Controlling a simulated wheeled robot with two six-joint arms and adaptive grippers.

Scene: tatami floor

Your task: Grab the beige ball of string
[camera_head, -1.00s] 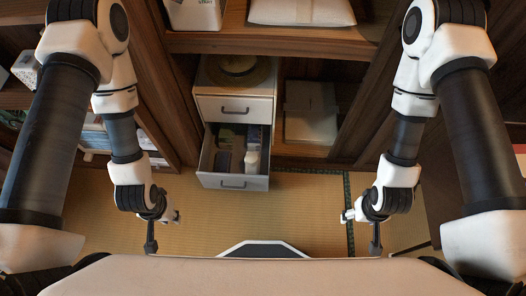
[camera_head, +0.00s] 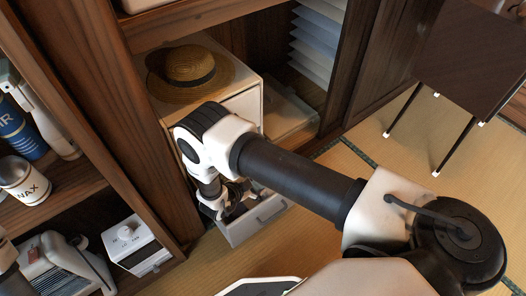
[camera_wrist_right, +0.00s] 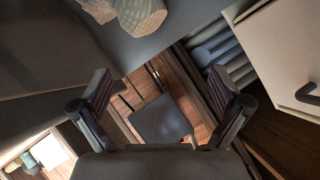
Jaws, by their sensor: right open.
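A pale beige, round, textured thing (camera_wrist_right: 140,14), which looks like the ball of string, shows at the top edge of the right wrist view, partly cut off. In the head view I cannot make it out; my right arm covers much of the drawer. My right gripper (camera_head: 232,203) is down at the open drawer (camera_head: 262,222) of the white cabinet. In the right wrist view its two fingers (camera_wrist_right: 160,85) are spread wide with nothing between them, and the beige thing lies beyond and apart from them.
A straw hat (camera_head: 190,70) lies on the cabinet top beside my right arm. Wooden shelf walls stand close on the left, with a white timer-like box (camera_head: 135,243) and cans there. A dark table (camera_head: 475,55) stands at the right; the tatami between is clear.

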